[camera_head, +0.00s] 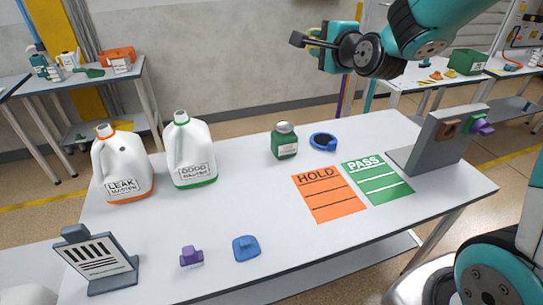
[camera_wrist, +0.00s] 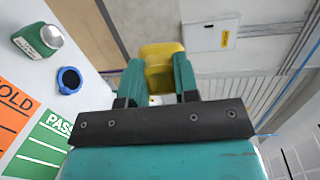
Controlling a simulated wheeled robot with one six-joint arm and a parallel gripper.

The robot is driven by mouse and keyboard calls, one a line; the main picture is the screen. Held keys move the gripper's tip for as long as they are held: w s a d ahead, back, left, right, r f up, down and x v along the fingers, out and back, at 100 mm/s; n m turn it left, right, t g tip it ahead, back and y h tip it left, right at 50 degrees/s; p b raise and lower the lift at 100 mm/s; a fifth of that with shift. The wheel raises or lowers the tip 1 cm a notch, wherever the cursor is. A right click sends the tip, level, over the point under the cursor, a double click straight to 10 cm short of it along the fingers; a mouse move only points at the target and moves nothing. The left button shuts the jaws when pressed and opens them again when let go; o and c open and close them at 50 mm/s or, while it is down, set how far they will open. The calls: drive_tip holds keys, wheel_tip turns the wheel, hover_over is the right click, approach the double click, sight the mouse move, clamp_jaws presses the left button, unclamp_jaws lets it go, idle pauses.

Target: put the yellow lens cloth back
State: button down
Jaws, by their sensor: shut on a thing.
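My gripper (camera_wrist: 158,85) is shut on the yellow lens cloth (camera_wrist: 161,60), which sits between the two teal fingers in the wrist view. In the head view my gripper (camera_head: 312,41) is raised high above the back of the white table (camera_head: 240,225), and only a small bit of yellow shows beside it. The cloth touches nothing but the fingers, as far as I can see.
A grey stand (camera_head: 440,140) with brown, green and purple pieces is at the table's right. Orange HOLD (camera_head: 328,195) and green PASS (camera_head: 378,181) cards lie nearby. A green jar (camera_head: 284,142), blue ring (camera_head: 323,141), two white jugs, and purple and blue pieces also occupy the table.

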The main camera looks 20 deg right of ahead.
drive_tip(key=s+a+f+g+y+b, duration=0.1)
drive_tip(key=s+a+f+g+b, duration=0.3)
drive_tip(key=f, duration=0.4)
drive_tip(key=s+a+f+g+y+b, duration=0.1)
drive_tip(key=s+a+f+g+b, duration=0.1)
drive_tip(key=s+a+f+g, duration=0.4)
drive_tip(key=s+a+f+g+y+b, duration=0.1)
drive_tip(key=s+f+g+b, duration=0.25)
drive_tip(key=f+g, duration=0.4)
drive_tip(key=shift+t, duration=0.55)
drive_tip(key=f, duration=1.6)
drive_tip(key=shift+s+a+f, duration=0.2)
drive_tip(key=shift+s+f, duration=0.05)
drive_tip(key=shift+s, duration=0.15)
drive_tip(key=shift+f, duration=2.3)
drive_tip(key=c, duration=0.9)
unclamp_jaws()
drive_tip(key=shift+o, duration=0.2)
